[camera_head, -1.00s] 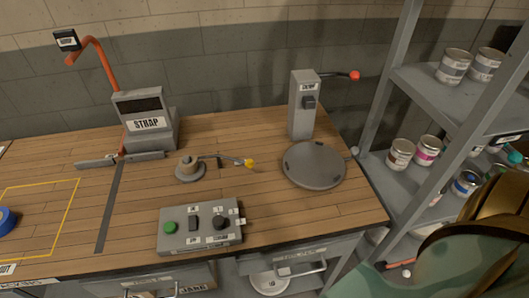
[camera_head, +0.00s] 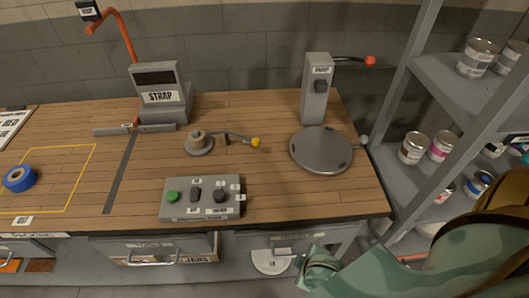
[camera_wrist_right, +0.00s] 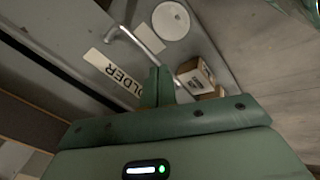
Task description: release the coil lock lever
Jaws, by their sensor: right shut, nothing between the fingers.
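A small round spindle (camera_head: 199,143) stands mid-bench with a thin lever beside it, ending in a yellow knob (camera_head: 256,142). A second lever with a red knob (camera_head: 370,61) extends right from a grey post (camera_head: 315,90). I cannot read a label naming either as the coil lock lever. My right gripper (camera_wrist_right: 158,86) is shut and empty in the right wrist view, close to a drawer handle (camera_wrist_right: 133,45). In the head view, my green right arm is low, in front of the bench and below its edge; its fingertips are unclear. My left gripper is out of view.
A grey button box (camera_head: 203,198) sits near the bench's front edge. A round grey plate (camera_head: 321,149) lies right of the spindle. A STRAP unit (camera_head: 160,92) stands behind left. A shelf rack (camera_head: 465,95) with cans bounds the right. Drawers lie below.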

